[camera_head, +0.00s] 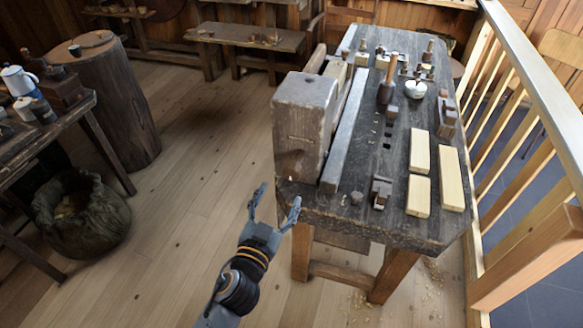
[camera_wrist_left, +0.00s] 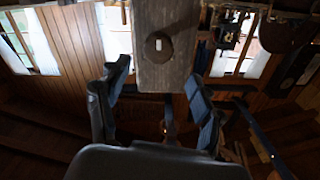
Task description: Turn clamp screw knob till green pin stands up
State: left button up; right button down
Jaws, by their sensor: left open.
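My left gripper (camera_head: 277,200) is open and empty, with its fingers apart, just in front of the workbench's near left corner in the head view. Its two fingers also show in the left wrist view (camera_wrist_left: 157,82). Beyond the fingertips there, apart from them, is a grey wooden face with a round dark knob-like disc (camera_wrist_left: 158,47) bearing a pale rectangular mark. I cannot tell for sure that this is the clamp screw knob. The thick wooden vise jaw (camera_head: 305,115) stands at the bench's left side. I cannot make out a green pin. My right gripper is not in view.
The workbench (camera_head: 345,215) carries pale wood blocks (camera_head: 452,178), a small metal-and-wood clamp (camera_head: 381,192), a mallet (camera_head: 388,80) and a white bowl (camera_head: 415,90). A railing (camera_head: 535,90) runs along the right. Open floor (camera_head: 190,200) lies left of the bench.

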aim_at(291, 174)
pick_arm(q)
jog(key=x, duration=0.4)
jog(key=p+x, duration=0.1)
jog(key=x, duration=0.4)
jog(key=shift+w+d, duration=0.2)
jog(key=shift+d, duration=0.1)
jog(key=shift+c, duration=0.4)
jog(key=c, duration=1.1)
